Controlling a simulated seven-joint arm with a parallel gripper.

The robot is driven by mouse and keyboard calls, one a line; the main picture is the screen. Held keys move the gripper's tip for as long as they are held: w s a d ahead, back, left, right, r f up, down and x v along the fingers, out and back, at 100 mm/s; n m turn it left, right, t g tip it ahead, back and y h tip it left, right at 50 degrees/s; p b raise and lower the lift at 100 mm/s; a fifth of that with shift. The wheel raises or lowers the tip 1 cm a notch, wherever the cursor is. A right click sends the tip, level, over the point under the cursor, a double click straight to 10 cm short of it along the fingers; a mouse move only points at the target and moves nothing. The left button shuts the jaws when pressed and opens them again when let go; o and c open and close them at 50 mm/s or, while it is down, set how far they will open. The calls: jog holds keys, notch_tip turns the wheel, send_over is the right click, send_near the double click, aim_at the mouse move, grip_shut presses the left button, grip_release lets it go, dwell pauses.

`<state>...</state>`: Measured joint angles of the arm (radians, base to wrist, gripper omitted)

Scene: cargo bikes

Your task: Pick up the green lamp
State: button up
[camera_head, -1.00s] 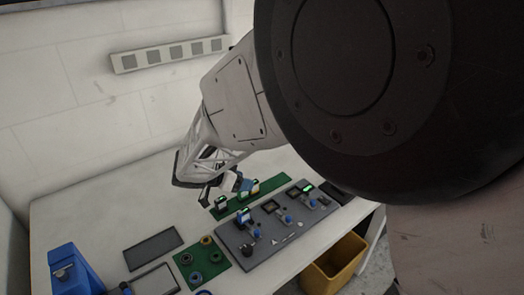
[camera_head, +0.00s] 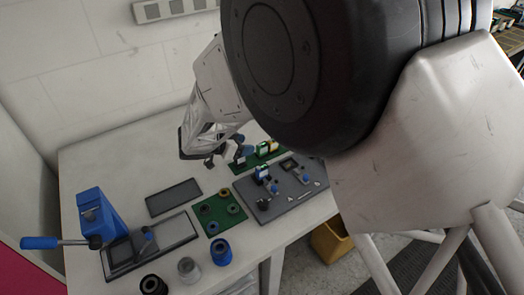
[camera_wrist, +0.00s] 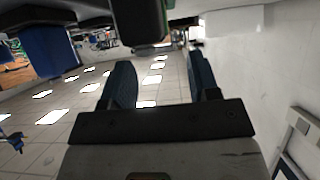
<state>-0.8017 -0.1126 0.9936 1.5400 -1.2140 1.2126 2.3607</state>
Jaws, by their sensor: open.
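Small block-like pieces stand on a green strip (camera_head: 274,154) at the back of the table in the head view. One is yellow and white with a green part (camera_head: 267,147), and a white and blue one (camera_head: 240,158) is to its left. I cannot tell for sure which is the green lamp. My gripper is small and partly hidden by my arm in the head view, above the table just left of the strip. In the wrist view my gripper (camera_wrist: 162,85) has two dark blue fingers spread apart with nothing between them. No lamp shows there.
A grey board (camera_head: 285,194) with fixtures lies in front of the strip. Left of it are a green mat (camera_head: 209,226) with rings, a dark tray (camera_head: 173,197) and a blue lever press (camera_head: 97,213). Dark and grey cups stand at the front edge. A yellow bin (camera_head: 330,242) is below.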

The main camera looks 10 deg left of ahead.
aim_at(260, 144)
jog(key=shift+w+d+f, duration=0.25)
jog(key=shift+w+d, duration=0.1)
jog(key=shift+d, duration=0.05)
jog(key=shift+x, duration=2.6)
jog(key=shift+d+r, duration=0.1)
jog(key=shift+r, duration=0.05)
grip_shut()
jog(key=shift+r, duration=0.15)
notch_tip(260, 144, up, 10)
